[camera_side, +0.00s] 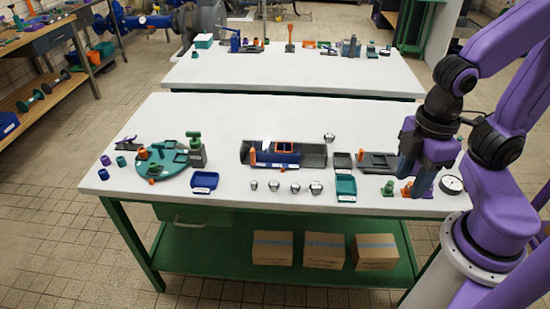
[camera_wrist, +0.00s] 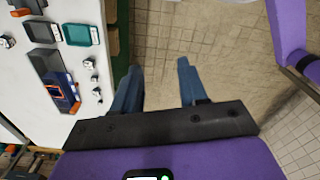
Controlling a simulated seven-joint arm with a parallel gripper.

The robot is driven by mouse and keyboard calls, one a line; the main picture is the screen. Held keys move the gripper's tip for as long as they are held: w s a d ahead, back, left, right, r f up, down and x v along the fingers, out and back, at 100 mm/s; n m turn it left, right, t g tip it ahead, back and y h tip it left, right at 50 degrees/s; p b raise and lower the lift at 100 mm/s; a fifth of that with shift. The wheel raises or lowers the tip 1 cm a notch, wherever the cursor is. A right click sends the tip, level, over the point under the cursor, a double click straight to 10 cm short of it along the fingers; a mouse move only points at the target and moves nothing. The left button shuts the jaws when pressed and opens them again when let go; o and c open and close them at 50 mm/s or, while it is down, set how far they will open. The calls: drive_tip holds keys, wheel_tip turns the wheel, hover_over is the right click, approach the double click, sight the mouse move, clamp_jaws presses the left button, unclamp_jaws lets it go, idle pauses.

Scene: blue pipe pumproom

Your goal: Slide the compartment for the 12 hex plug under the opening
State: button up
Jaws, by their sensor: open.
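A dark grey trough (camera_side: 317,153) lies in the middle of the near table. A blue slider (camera_side: 283,158) with an orange-edged opening (camera_side: 285,146) sits in it, and an orange handle (camera_side: 252,156) stands at its left end. The blue slider also shows at the left of the wrist view (camera_wrist: 68,101). Several silver plugs (camera_side: 295,188) stand in front of the trough, with another (camera_side: 329,138) behind it. Their sizes are too small to read. My gripper (camera_side: 420,190) is at the table's right end, away from the trough. Its fingers (camera_wrist: 158,75) are apart and empty.
A teal tray (camera_side: 346,193), a dark tray (camera_side: 342,168) and a grey fixture (camera_side: 376,162) stand right of the trough. A blue tray (camera_side: 204,181) and a green round plate (camera_side: 152,168) are left. A round gauge (camera_side: 451,185) is near my gripper. The table's back strip is clear.

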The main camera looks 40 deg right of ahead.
drive_tip(key=shift+o, duration=0.6)
drive_tip(key=w+a+r+m, duration=0.1)
drive_tip(key=w+a, duration=0.2)
drive_tip(key=w, duration=0.3)
drive_tip(key=w+a+r, duration=0.2)
drive_tip(key=w+a, duration=0.2)
drive_tip(key=w, duration=0.2)
drive_tip(key=m, duration=0.3)
hover_over(252, 150)
wheel_tip(252, 150, down, 4)
wheel_tip(252, 150, down, 17)
drive_tip(key=shift+f, duration=0.1)
